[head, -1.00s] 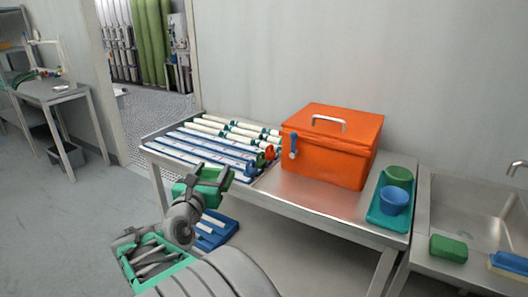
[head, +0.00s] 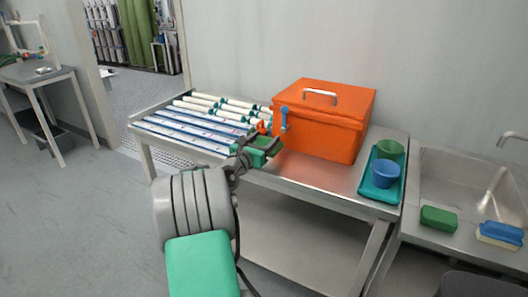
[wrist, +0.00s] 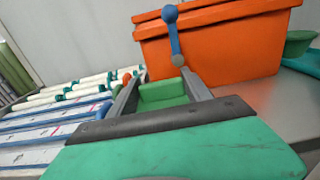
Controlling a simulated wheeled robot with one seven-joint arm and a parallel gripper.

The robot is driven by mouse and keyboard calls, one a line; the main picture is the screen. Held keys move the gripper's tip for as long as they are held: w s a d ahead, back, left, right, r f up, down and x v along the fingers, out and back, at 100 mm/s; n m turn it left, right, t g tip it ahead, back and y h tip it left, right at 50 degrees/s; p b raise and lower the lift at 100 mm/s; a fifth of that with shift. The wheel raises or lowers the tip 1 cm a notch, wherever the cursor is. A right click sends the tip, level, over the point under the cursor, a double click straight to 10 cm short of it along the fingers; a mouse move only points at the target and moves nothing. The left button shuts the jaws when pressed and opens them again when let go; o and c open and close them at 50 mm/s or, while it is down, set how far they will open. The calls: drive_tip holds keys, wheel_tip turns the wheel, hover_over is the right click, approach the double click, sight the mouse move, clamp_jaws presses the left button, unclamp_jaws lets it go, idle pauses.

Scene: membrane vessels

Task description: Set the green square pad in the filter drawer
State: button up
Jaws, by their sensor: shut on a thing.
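My gripper (head: 262,143) is shut on a green block, which I take to be the green square pad (head: 258,157). It holds the pad at the table's front edge, in front of the orange box (head: 318,130). In the wrist view the pad (wrist: 162,95) sits between the two grey fingers, just below a blue-handled lever (wrist: 172,35). Whether the pad touches anything beneath is hidden. I cannot pick out a filter drawer for certain; the orange box has a lid with a metal handle, and the lever (head: 284,117) stands at its left front corner.
White and blue membrane tubes (head: 200,125) lie in a rack left of the box. A small orange-red part (head: 264,127) is close behind my gripper. A teal tray (head: 381,191) with green and blue cups stands right. A green sponge (head: 438,217) lies beside the sink.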

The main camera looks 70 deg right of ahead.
drive_tip(key=shift+w+d+f, duration=0.2)
drive_tip(key=shift+d+f, duration=0.15)
drive_tip(key=shift+f, duration=0.1)
drive_tip(key=shift+w+d+f+b, duration=0.15)
drive_tip(key=shift+f+b, duration=0.1)
drive_tip(key=shift+f, duration=0.65)
drive_tip(key=shift+s+d+f+b, duration=0.1)
drive_tip(key=shift+f+b, duration=0.1)
drive_tip(key=shift+f, duration=0.65)
drive_tip(key=shift+f, duration=0.15)
drive_tip(key=o, duration=1.4)
